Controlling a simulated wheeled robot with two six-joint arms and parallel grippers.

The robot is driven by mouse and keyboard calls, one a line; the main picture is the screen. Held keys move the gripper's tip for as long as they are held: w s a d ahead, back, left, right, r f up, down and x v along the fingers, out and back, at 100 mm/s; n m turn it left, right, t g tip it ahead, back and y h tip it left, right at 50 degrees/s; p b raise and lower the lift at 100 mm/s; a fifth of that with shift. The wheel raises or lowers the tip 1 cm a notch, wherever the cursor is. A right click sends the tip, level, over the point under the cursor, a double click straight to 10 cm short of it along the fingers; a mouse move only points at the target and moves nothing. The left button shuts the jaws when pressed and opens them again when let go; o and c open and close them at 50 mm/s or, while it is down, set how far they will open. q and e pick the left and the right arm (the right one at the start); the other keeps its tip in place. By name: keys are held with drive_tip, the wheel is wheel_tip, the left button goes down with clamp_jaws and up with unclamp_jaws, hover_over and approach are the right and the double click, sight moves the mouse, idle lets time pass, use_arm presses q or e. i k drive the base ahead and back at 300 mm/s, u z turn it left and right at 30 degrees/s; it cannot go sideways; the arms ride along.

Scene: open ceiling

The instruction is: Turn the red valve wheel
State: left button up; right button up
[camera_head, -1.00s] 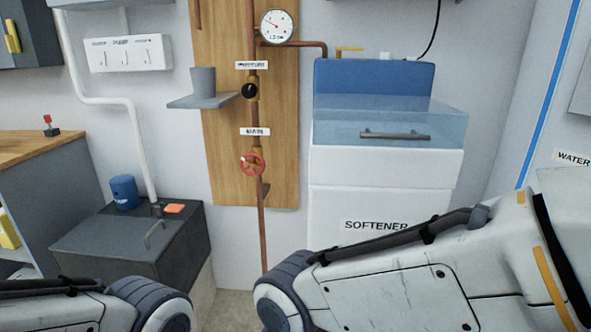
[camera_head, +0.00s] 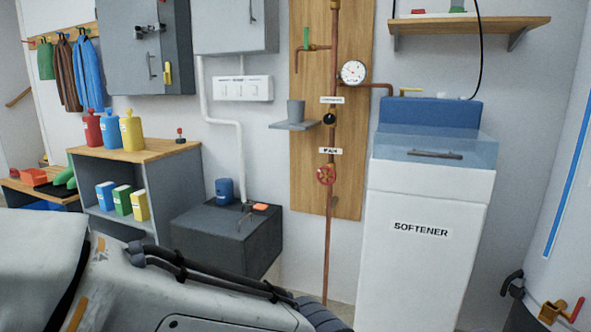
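The red valve wheel (camera_head: 326,174) is mounted on the vertical copper pipe (camera_head: 327,240) in front of a wooden backboard (camera_head: 349,160). It sits just below a white label that seems to read "MAIN". Nothing covers it. A light grey arm link of mine crosses the lower left of the view, with its dark end below the valve and apart from it. Neither gripper shows in the view.
A white softener cabinet (camera_head: 420,270) stands right of the pipe. A dark grey box (camera_head: 212,236) with a blue canister (camera_head: 224,189) is on the left. A small shelf (camera_head: 295,125) holding a grey cup (camera_head: 296,110) juts out left of the pipe. A tank (camera_head: 560,200) stands far right.

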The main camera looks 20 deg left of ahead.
sight(326, 175)
drive_tip(key=u, duration=0.6)
drive_tip(key=i, duration=0.6)
drive_tip(key=u, duration=0.6)
drive_tip(key=i, duration=0.75)
drive_tip(key=z, duration=0.3)
